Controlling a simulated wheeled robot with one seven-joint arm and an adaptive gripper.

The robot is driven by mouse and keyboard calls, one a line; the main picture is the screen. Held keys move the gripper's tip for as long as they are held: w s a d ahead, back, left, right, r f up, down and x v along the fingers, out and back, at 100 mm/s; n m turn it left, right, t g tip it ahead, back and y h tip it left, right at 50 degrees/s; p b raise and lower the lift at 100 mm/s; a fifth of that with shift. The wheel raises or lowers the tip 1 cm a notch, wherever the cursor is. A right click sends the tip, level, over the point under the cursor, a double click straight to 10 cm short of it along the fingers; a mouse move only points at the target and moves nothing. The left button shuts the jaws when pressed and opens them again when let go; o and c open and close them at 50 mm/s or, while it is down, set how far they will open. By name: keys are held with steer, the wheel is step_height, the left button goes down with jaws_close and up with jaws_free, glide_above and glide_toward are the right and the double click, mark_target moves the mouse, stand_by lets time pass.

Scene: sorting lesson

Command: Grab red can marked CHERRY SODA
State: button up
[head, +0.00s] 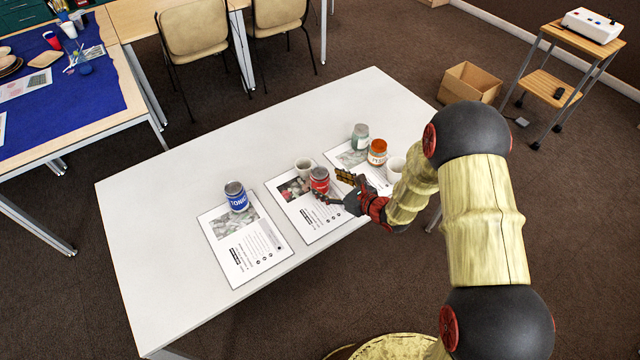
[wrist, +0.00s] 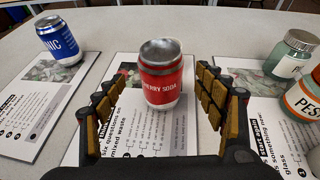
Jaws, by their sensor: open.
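The red can marked CHERRY SODA (wrist: 162,80) stands upright on the middle printed sheet (wrist: 130,130). It has a silver top and a white band at its base. In the head view the red can (head: 319,180) is near the left of my gripper (head: 335,188). In the wrist view my gripper (wrist: 165,105) is open, with its two padded fingers spread left and right. The can stands just beyond the fingertips, roughly centred between them. I cannot tell whether any finger touches it.
A blue TONIC can (head: 236,197) stands left on another sheet. A white cup (head: 304,168) is just behind the red can. A glass jar (head: 360,136), an orange-labelled jar (head: 377,152) and a second white cup (head: 396,168) stand right. The white table's (head: 140,230) left part is clear.

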steer(key=b+x, duration=0.1)
steer(key=x, duration=0.4)
steer(key=shift+w+f+b, duration=0.15)
steer(key=shift+b, duration=0.25)
steer(key=c, duration=0.9)
